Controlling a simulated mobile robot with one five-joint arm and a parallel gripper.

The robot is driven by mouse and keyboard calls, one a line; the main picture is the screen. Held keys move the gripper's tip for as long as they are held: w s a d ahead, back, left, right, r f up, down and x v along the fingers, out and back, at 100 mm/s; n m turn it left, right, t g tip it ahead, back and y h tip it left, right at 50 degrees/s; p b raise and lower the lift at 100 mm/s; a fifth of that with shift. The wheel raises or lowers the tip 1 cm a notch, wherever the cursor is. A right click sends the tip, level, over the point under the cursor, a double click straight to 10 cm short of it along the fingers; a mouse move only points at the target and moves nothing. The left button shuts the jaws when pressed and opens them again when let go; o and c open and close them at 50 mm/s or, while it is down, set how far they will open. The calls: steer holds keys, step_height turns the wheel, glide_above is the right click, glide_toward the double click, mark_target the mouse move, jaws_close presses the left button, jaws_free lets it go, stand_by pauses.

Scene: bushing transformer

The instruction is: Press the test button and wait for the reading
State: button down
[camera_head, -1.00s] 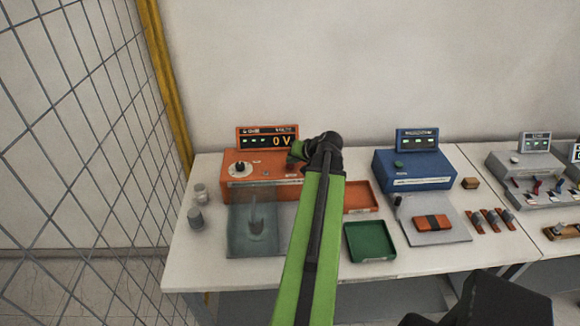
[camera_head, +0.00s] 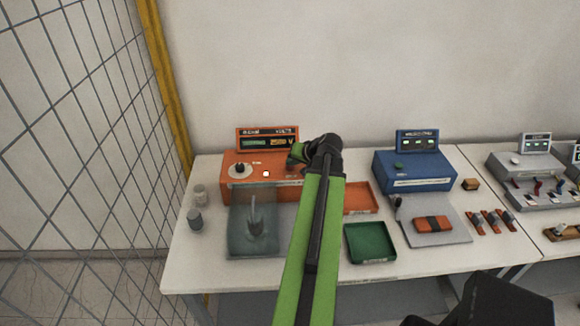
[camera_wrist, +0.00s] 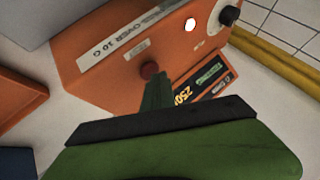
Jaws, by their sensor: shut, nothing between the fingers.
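The orange tester (camera_head: 235,187) stands at the left of the bench, with its display (camera_head: 267,140) on top. In the wrist view the display (camera_wrist: 205,85) shows digits beginning with 250, partly cut off by my gripper. The red test button (camera_wrist: 149,70) is on the tester's top. My gripper (camera_wrist: 152,82) is shut and empty, its tip at the button's edge and seemingly against it; exact contact cannot be told. In the head view my gripper (camera_head: 295,157) is over the tester's right part and the button is hidden. A white lamp (camera_wrist: 190,24) on the tester is lit.
A black knob (camera_wrist: 229,15) is beside the lamp. A clear cover (camera_head: 240,225) stands before the tester, with grey cylinders (camera_head: 195,217) to its left. A green tray (camera_head: 370,243) and a blue instrument (camera_head: 415,170) are to the right. A wire fence (camera_head: 90,130) bounds the left.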

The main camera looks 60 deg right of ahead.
mark_target(292, 168)
steer(key=shift+r+p, duration=0.6)
steer(key=shift+r, duration=0.2)
step_height(292, 168, up, 5)
steer(key=p, duration=0.5)
steer(key=shift+r, duration=0.1)
steer(key=shift+f, duration=0.2)
